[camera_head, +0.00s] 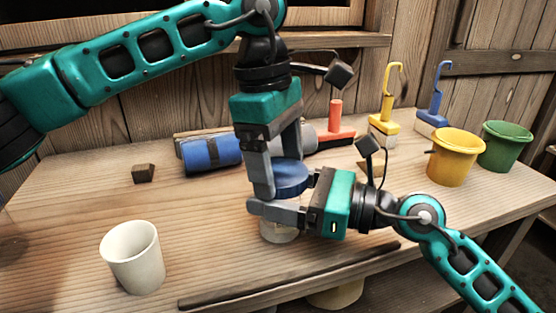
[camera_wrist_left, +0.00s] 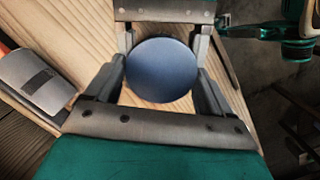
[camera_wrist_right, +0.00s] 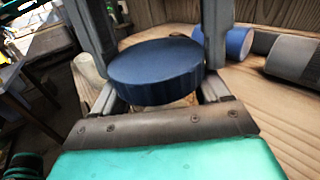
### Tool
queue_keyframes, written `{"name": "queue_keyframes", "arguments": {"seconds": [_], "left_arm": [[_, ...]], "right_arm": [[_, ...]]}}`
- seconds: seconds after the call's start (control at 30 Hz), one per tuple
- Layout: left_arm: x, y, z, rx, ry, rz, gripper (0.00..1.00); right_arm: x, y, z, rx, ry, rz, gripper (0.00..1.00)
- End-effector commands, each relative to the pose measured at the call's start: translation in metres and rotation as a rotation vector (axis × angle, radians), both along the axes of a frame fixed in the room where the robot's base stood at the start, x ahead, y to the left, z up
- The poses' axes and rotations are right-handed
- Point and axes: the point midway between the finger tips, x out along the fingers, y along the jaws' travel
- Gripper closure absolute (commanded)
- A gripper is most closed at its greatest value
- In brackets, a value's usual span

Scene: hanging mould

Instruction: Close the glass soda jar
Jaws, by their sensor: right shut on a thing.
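The glass soda jar (camera_head: 280,235) stands upright near the front of the wooden table, mostly hidden by my grippers. A round blue lid (camera_head: 292,178) sits level at the jar's top; I cannot tell how far it is screwed on. It also shows in the left wrist view (camera_wrist_left: 160,70) and the right wrist view (camera_wrist_right: 155,70). My right gripper (camera_head: 280,208) is shut on the jar from the right, just below the lid. My left gripper (camera_head: 275,172) points down from above, its open fingers on either side of the lid, very close to it.
A white cup (camera_head: 133,258) stands at the front left. A blue cylinder (camera_head: 212,154) and a small dark block (camera_head: 143,173) lie behind. Yellow (camera_head: 455,160) and green (camera_head: 504,148) buckets stand at the right. A dark bar (camera_head: 290,277) lies along the front edge.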

Motion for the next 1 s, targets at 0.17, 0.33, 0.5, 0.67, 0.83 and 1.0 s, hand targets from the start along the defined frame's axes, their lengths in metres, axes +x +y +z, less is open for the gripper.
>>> {"name": "queue_keyframes", "arguments": {"seconds": [0.17, 0.33, 0.5, 0.67, 0.83, 1.0], "left_arm": [[-0.003, 0.000, -0.012, 0.017, 0.019, -0.004, 0.12], [-0.003, 0.000, -0.012, 0.017, 0.020, -0.005, 0.12], [-0.003, 0.000, -0.012, 0.018, 0.019, -0.006, 0.12], [-0.002, 0.002, -0.001, 0.019, 0.019, -0.007, 0.12], [0.000, 0.006, 0.022, 0.016, 0.016, -0.003, 0.12], [0.000, 0.007, 0.031, 0.016, 0.015, -0.003, 0.12]], "right_arm": [[0.000, 0.000, 0.006, 0.021, 0.003, 0.000, 0.80], [0.000, 0.000, 0.006, 0.021, 0.003, -0.001, 0.80], [0.000, 0.000, 0.006, 0.022, 0.002, -0.001, 0.80], [0.000, 0.000, 0.006, 0.021, 0.003, -0.002, 0.80], [0.001, 0.000, 0.005, 0.016, 0.002, -0.003, 0.80], [0.001, -0.001, 0.003, 0.011, 0.002, -0.002, 0.80]]}}
